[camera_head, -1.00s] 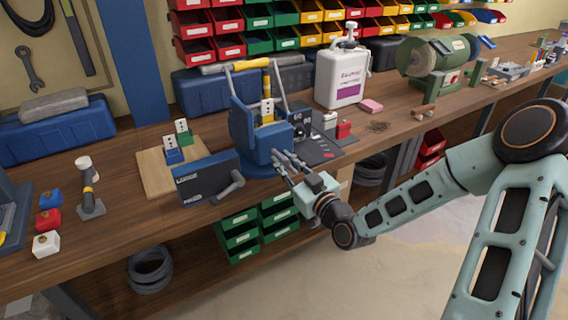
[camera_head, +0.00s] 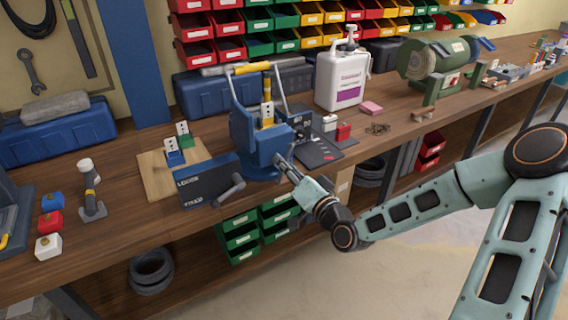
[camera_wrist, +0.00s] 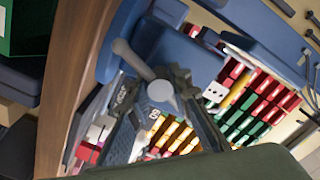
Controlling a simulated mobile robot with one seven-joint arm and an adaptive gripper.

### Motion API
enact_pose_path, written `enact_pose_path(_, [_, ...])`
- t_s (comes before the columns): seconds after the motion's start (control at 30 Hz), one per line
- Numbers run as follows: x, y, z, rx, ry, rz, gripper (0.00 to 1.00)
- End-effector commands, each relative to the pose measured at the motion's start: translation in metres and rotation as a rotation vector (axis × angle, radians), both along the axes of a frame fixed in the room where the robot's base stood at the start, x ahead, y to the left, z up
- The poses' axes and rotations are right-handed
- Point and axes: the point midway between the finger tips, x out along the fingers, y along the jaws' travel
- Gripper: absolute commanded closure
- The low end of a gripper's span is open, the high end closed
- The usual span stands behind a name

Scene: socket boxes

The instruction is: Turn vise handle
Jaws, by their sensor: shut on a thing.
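The blue vise (camera_head: 262,140) stands on the workbench near its front edge. Its grey handle (camera_wrist: 134,60) shows in the wrist view as a tilted bar with a round knob at one end and a thicker hub at the other. My gripper (camera_head: 284,163) is at the front of the vise. In the wrist view my gripper (camera_wrist: 163,100) has its dark fingers closed around the hub end of the handle. The exact contact is partly hidden behind the fingers. In the head view the handle is mostly hidden by my gripper.
A dark panel (camera_head: 322,153) and a white jug (camera_head: 340,78) are to the right. Green bins (camera_head: 238,238) sit below the bench.

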Motion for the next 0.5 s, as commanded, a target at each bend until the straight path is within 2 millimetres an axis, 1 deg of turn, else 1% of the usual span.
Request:
enact_pose_path(0.03, [-0.0012,-0.0035,-0.0055,0.036,0.040,-0.006,1.00])
enact_pose_path(0.5, [-0.0024,-0.0021,-0.0065,0.407,0.294,-0.006,1.00])
